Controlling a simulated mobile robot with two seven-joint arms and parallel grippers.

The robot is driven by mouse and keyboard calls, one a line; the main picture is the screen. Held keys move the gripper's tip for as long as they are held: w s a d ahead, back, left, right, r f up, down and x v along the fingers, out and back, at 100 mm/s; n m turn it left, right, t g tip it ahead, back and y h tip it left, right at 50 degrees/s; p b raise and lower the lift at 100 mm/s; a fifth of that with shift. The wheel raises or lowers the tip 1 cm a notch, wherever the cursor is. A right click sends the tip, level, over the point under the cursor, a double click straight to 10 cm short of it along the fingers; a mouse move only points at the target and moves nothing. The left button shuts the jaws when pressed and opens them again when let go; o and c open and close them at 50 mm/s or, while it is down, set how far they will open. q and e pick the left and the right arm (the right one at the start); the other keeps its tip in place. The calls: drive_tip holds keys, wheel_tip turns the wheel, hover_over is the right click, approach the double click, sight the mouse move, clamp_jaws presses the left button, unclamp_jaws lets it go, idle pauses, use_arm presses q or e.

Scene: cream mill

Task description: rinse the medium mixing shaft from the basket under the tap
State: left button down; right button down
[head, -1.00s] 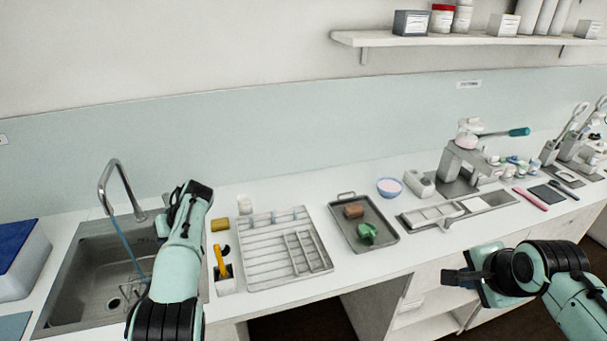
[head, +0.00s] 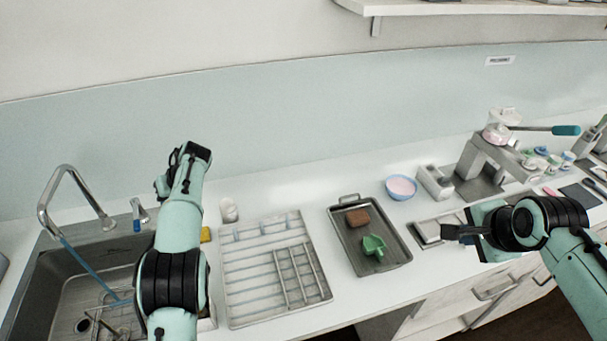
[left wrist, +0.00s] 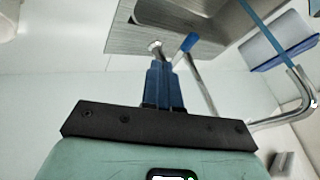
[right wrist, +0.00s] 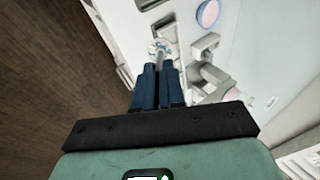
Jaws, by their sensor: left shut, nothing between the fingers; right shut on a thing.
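The tap (head: 66,182) arches over the sink (head: 40,268), and a blue stream of water (head: 92,272) falls from it. Its lever (head: 138,214) has a blue end, which also shows in the left wrist view (left wrist: 188,44). My left gripper (left wrist: 163,72) is shut and empty, just beside the lever; I cannot tell whether they touch. My right gripper (head: 452,232) is shut above the counter's front at the right. In the right wrist view a thin metal shaft with a round pale end (right wrist: 160,50) sticks out between its fingertips. The basket (head: 88,322) stands in the sink, partly hidden by my left arm.
A slotted drying tray (head: 240,315) lies right of the sink. A dark tray (head: 394,259) holds a brown block (head: 357,217) and a green scoop (head: 373,246). A bowl (head: 401,188) and a press with a teal handle (head: 566,130) stand farther right.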

sight(136, 215)
drive_tip(key=shift+r, duration=0.1)
drive_tip(key=shift+f, duration=0.25)
drive_tip(key=shift+s, duration=0.15)
use_arm(q)
drive_tip(key=s+a+f, duration=0.1)
drive_tip(key=a+f, duration=0.5)
drive_tip(key=a, duration=0.2)
drive_tip(key=shift+a+f, duration=0.15)
use_arm(e)
drive_tip(key=shift+w, duration=0.2)
